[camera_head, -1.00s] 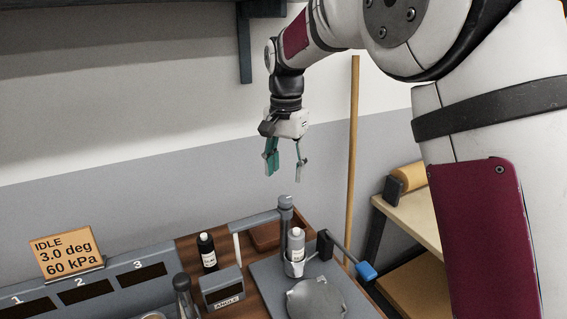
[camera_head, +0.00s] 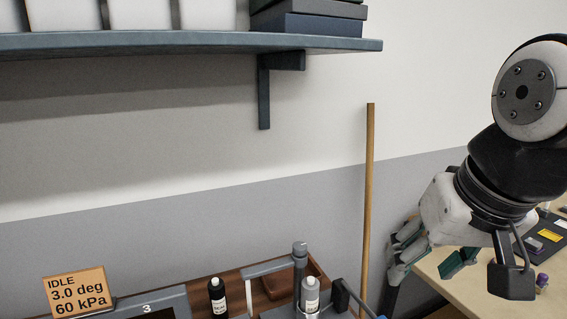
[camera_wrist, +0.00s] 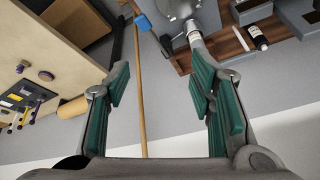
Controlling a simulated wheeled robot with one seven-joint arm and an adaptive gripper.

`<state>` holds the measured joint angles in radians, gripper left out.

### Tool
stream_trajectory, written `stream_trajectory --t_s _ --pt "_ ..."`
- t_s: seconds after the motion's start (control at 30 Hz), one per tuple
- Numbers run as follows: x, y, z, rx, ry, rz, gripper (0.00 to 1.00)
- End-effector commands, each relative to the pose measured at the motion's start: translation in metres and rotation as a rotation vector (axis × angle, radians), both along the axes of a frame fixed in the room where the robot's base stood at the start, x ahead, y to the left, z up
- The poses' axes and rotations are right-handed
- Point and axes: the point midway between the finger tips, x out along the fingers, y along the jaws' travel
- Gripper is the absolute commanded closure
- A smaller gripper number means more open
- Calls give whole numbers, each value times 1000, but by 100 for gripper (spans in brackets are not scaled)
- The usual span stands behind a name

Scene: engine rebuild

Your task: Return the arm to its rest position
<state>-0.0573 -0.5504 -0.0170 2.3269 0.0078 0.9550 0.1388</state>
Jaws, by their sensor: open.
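My gripper (camera_head: 428,262) is at the right of the head view, in the air in front of the wall and the light wooden table. Its green-padded fingers point down and to the left. In the wrist view my gripper (camera_wrist: 160,105) shows its two fingers wide apart with nothing between them. The wrist view looks past the fingers at the wall, the floor side of the bench and the pole. The upper part of my arm is cut off at the right edge of the head view.
A wooden pole (camera_head: 368,200) leans on the wall left of my gripper. The bench holds bottles (camera_head: 217,296) and an IDLE sign (camera_head: 78,291). A blue-grey shelf (camera_head: 180,44) hangs above. The table (camera_head: 450,284) at right carries a dark mat (camera_head: 545,238).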

Motion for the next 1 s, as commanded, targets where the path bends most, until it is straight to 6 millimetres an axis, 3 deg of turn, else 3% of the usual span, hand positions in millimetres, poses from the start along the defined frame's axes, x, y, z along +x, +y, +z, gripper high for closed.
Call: stream_trajectory --t_s 0.1,0.3,1.0 --pt "-27 -7 -11 -36 -47 41 50" --pt "-47 -12 -22 -72 -83 79 50" --pt "-49 -12 -24 -75 -84 83 50"
